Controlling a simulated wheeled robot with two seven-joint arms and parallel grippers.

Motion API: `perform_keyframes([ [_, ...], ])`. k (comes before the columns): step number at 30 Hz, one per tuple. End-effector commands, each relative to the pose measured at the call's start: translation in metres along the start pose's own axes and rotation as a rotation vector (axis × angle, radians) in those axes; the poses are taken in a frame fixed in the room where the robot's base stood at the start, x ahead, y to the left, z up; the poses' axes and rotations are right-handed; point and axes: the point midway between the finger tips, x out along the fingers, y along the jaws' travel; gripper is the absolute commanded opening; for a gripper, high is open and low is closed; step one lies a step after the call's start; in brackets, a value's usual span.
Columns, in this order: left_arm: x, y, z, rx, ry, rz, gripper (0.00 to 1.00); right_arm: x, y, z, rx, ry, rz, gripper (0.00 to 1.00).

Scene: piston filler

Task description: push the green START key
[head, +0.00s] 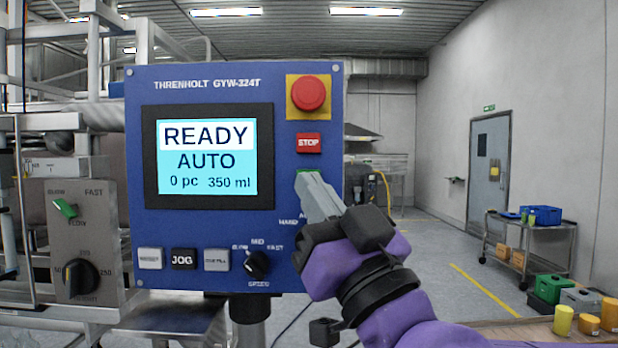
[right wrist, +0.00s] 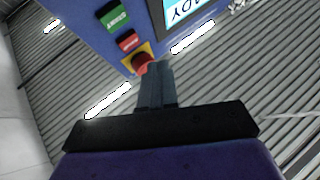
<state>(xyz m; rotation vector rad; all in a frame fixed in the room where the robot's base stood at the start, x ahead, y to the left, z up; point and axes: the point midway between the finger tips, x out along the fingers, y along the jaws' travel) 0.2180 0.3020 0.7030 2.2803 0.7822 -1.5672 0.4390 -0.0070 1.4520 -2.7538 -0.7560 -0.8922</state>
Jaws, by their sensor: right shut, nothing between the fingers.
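The green START key (right wrist: 113,17) shows whole in the right wrist view, on the blue panel beside the red STOP key (right wrist: 128,41). In the head view only a thin green edge of it shows, below the STOP key (head: 308,143); my right gripper (head: 309,178) covers the rest. The right gripper is shut and empty, its fingers pointing at the panel. In the right wrist view its fingertips (right wrist: 155,66) lie in line with the red mushroom button (right wrist: 143,63), clear of the green key. Contact is not visible. My left gripper is out of view.
The panel's screen (head: 203,152) reads READY, AUTO, 0 pc, 350 ml. The mushroom button (head: 308,94) sits above STOP on a yellow plate. The JOG key (head: 182,259) and a black speed knob (head: 257,264) are lower down. A cart (head: 530,246) stands far right.

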Motion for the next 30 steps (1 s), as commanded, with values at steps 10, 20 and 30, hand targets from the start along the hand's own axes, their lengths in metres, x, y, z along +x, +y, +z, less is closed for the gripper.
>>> perform_keyframes([
  [10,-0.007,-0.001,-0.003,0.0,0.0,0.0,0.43,0.034,0.025,0.025,0.0,0.0,0.001,0.0],
  [20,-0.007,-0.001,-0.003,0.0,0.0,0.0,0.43,0.044,0.032,0.033,-0.001,0.0,-0.001,0.0],
  [30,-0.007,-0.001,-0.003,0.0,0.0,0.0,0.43,0.044,0.032,0.032,0.0,0.0,0.0,0.0],
])
